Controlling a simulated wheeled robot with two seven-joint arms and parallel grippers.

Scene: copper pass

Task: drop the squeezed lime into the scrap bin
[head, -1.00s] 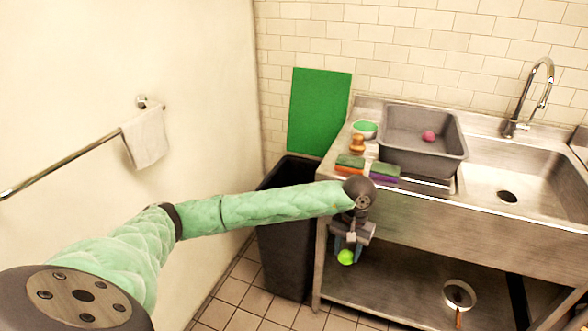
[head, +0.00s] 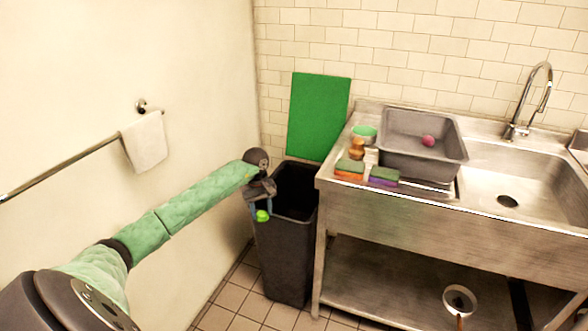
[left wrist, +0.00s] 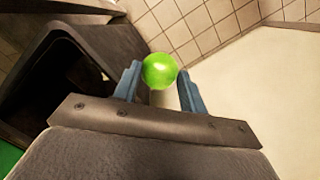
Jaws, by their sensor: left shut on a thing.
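The squeezed lime (head: 263,216) is a small bright green ball between the fingertips of my left gripper (head: 259,208). In the left wrist view the lime (left wrist: 160,71) sits between the two blue fingers of the gripper (left wrist: 158,84), which is shut on it. The scrap bin (head: 285,262) is the tall dark open-topped bin left of the sink counter. In the head view the gripper and lime show in front of the bin's left side, near rim height. In the left wrist view the bin opening (left wrist: 62,80) lies left of the lime, which is not over it. My right gripper is not seen.
A green board (head: 318,115) leans behind the bin. A towel (head: 145,140) hangs on the left wall rail.

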